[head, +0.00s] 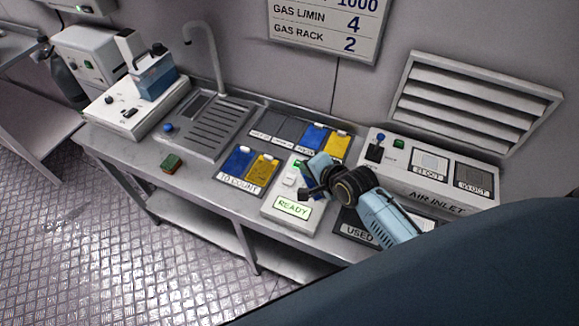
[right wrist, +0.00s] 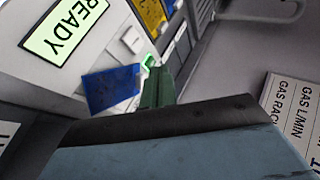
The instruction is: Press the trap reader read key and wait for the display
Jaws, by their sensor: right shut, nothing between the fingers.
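The trap reader (head: 270,210) is a white box on the bench, and its lit display (head: 292,208) reads READY. The display also shows in the right wrist view (right wrist: 64,32). A pale square key (head: 289,181) sits behind the display, and it shows beside a glowing green light in the right wrist view (right wrist: 132,40). A blue card (right wrist: 112,90) is at the reader in the right wrist view. My right gripper (head: 304,192) is shut and empty over the reader, partly hiding it. In the right wrist view its finger (right wrist: 157,84) is near the green light; contact cannot be told.
Blue and yellow cards stand in the TO COUNT rack (head: 222,186) left of the reader and in a rack behind. A USED tray (head: 358,233) lies to the right. The air inlet box (head: 428,192), sink (head: 205,128) and a small green block (head: 172,163) share the bench.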

